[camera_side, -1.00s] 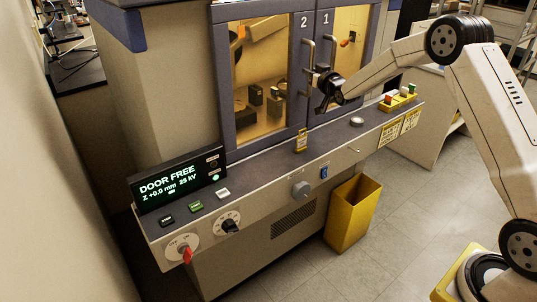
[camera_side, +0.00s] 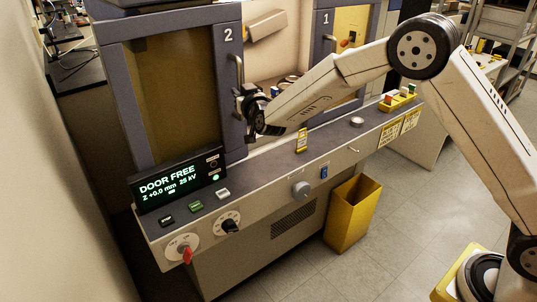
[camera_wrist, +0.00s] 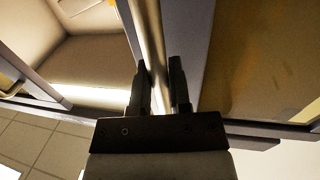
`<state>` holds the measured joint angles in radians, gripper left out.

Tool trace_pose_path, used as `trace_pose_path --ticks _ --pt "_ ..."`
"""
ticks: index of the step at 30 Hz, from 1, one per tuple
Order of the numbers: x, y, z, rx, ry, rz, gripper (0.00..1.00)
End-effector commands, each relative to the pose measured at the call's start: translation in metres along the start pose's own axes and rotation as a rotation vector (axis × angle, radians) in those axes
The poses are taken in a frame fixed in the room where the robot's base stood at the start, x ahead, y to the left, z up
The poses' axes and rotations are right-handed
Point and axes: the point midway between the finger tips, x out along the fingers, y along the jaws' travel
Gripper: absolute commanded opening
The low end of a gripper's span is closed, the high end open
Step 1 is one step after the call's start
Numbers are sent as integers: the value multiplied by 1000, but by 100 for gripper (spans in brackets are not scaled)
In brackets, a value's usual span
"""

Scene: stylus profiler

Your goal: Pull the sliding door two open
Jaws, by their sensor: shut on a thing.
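Sliding door two (camera_side: 175,98), a grey-blue frame with a dark amber pane marked "2", stands to the left, with a wide gap between it and door one (camera_side: 325,75). Its upright metal handle (camera_side: 239,75) is on its right-hand frame edge. My gripper (camera_side: 247,108) is at the lower part of this handle. In the wrist view my gripper (camera_wrist: 161,85) has one dark finger on each side of the handle bar (camera_wrist: 150,40), shut on it. The lower end of the handle is hidden by the gripper.
The chamber interior (camera_side: 275,55) shows through the gap. Below is a console ledge with a display (camera_side: 177,180) reading "DOOR FREE", buttons, knobs and a small yellow tag (camera_side: 302,140). A yellow bin (camera_side: 352,213) stands on the floor in front.

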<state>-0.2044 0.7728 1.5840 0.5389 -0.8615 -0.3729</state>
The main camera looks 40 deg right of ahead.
Motion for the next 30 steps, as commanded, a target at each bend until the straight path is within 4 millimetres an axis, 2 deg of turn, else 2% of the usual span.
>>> trace_pose_path --ticks 1,3,7,19,20,22,23,30 --pt "-2 -11 0 0 0 -4 0" --pt "-4 -21 1 0 -1 -3 0" --pt "-6 -31 0 0 -1 -1 0" --pt "-6 -34 0 0 1 0 0" --pt "-6 -34 0 0 1 0 29" --pt "-6 -34 0 0 1 0 52" --pt "-6 -34 0 0 1 0 56" --pt "-6 -33 0 0 1 1 56"
